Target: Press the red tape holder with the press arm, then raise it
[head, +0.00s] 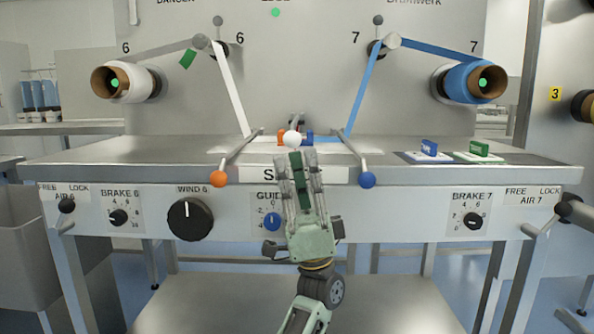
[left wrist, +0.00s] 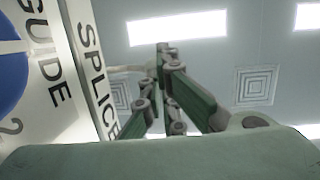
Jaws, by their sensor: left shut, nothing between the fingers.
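My left gripper (head: 302,158) is shut and empty, fingers pointing up, in front of the splice table's front edge. Its fingers also show in the left wrist view (left wrist: 162,60), close together beside the SPLICE label. A white ball knob (head: 292,138), seemingly the press arm's handle, is just above and behind the fingertips; I cannot tell whether they touch. A small orange-red piece (head: 282,135), perhaps the red tape holder, shows left of the knob, with a small blue piece (head: 309,137) on its right. Both are partly hidden. My right gripper is not in view.
A lever with an orange ball (head: 219,179) stands left of my gripper, and one with a blue ball (head: 368,180) right of it. White web (head: 232,90) and blue web (head: 368,88) run down to the table. Blue and green blocks (head: 479,149) lie at right.

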